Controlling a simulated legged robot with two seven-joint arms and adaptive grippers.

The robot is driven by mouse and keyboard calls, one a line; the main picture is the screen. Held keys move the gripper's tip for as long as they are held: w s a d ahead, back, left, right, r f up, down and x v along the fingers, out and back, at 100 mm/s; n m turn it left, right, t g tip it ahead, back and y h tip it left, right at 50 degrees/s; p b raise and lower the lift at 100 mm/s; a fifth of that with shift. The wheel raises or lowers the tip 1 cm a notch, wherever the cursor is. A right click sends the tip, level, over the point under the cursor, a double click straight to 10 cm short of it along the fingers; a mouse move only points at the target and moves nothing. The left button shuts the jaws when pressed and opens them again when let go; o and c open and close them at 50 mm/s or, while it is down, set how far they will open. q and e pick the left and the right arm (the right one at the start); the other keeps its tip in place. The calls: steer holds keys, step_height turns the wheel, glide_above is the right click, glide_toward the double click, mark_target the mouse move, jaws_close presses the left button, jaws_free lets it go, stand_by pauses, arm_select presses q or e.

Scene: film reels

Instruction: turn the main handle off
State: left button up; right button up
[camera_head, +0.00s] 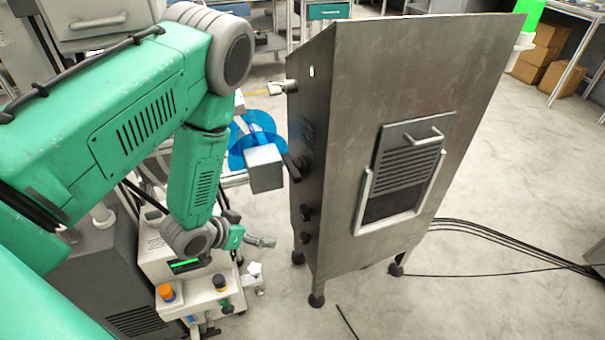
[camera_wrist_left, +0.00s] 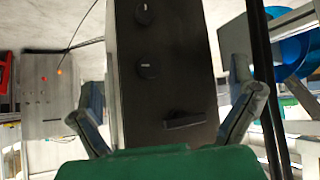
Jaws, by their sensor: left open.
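The main handle looks to be the dark bar on the narrow side of a tall grey metal cabinet (camera_head: 400,100). In the wrist view this handle (camera_wrist_left: 188,121) lies roughly crosswise, slightly tilted, below two round knobs (camera_wrist_left: 147,66). In the head view the handle (camera_head: 293,167) sticks out near the grey box, with the knobs (camera_head: 305,212) below it. My left gripper (camera_head: 252,240) is open and empty, left of the cabinet's side and lower than the handle. Its spread fingers (camera_wrist_left: 168,95) frame the panel in the wrist view, and no contact shows. My right gripper is out of view.
A blue reel (camera_head: 240,150) and a grey box (camera_head: 265,168) sit close to the handle. A machine with orange and black buttons (camera_head: 195,290) stands below my left arm. Cables (camera_head: 500,250) cross the floor on the right. Floor in front of the cabinet is mostly clear.

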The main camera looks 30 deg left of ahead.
arm_select(q)
steer(key=w+a+r+m+t+h+b, duration=0.3)
steer(key=w+a+t+h+b, duration=0.15)
steer(key=w, duration=0.45)
steer(key=m+h+b, duration=0.4)
steer(key=h, duration=0.2)
glide_toward(287, 167)
steer(key=shift+y, duration=0.25)
steer(key=b+x, duration=0.1)
steer(key=x, duration=0.4)
steer(key=b+x, duration=0.2)
steer(key=x, duration=0.2)
steer(key=shift+d+r, duration=0.15)
steer(key=shift+d, duration=0.35)
steer(key=shift+w+b, duration=0.3)
steer(key=shift+w, duration=0.3)
steer(key=shift+w+d, duration=0.1)
steer(key=shift+d, duration=0.45)
steer(key=shift+c, duration=0.3)
steer(key=c, duration=0.7)
steer(key=shift+o, duration=0.2)
steer(key=shift+a, duration=0.1)
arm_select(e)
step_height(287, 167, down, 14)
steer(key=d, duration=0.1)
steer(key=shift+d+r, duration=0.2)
arm_select(q)
steer(key=shift+a, duration=0.15)
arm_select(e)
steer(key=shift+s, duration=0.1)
